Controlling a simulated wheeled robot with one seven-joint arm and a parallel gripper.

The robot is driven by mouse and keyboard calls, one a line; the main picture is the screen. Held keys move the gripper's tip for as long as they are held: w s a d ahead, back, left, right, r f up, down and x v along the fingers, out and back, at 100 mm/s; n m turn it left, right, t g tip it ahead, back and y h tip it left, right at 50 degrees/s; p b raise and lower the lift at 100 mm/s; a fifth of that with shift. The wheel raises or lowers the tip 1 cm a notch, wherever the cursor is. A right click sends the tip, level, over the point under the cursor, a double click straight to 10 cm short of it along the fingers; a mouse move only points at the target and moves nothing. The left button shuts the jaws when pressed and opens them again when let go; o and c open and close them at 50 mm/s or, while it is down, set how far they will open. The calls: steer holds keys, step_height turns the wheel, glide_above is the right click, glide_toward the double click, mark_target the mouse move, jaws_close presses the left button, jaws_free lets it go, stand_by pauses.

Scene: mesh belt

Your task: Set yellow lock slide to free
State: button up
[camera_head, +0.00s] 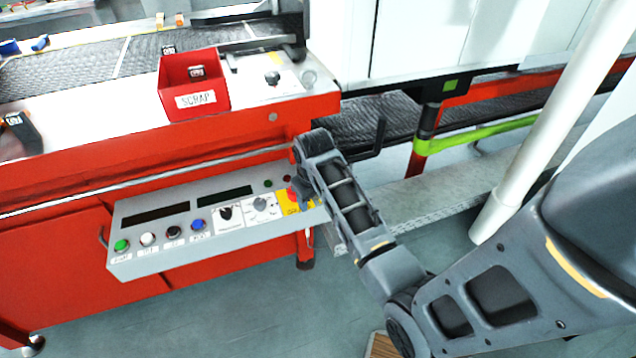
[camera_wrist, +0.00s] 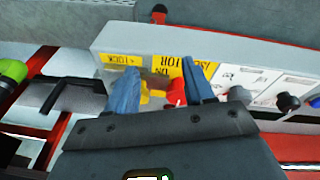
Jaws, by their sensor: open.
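In the wrist view my gripper (camera_wrist: 158,76) is open, its two blue-grey fingers pointing at the grey control panel (camera_wrist: 150,40). Between the fingers, a small yellow part (camera_wrist: 146,97), probably the lock slide, shows low near the left finger; its position is partly hidden. A red knob part (camera_wrist: 175,91) lies beside it, near the right finger. A yellow LOCK label (camera_wrist: 121,60) is left of the fingers, and a yellow ISOLATOR label (camera_wrist: 196,70) is partly behind the right finger. In the head view my gripper (camera_head: 304,196) is at the panel's right end, hiding the slide.
The panel (camera_head: 150,262) carries several push buttons and black selector knobs (camera_head: 225,213) left of my gripper. A red SCRAP bin (camera_head: 193,90) stands on the machine above. A black hooked handle (camera_head: 372,142) projects to the right. Open floor lies in front.

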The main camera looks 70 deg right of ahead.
steer(key=d+r, duration=0.2)
steer(key=w+d+r+m+g+y, duration=0.1)
steer(key=d+r, duration=0.1)
steer(key=r, duration=0.1)
steer(key=d+r+y, duration=0.1)
steer(key=d+r, duration=0.1)
steer(key=shift+w+r+p, duration=0.3)
steer(key=shift+w+p, duration=0.1)
steer(key=shift+f, duration=3.8)
steer(key=shift+m, duration=0.3)
jaws_close()
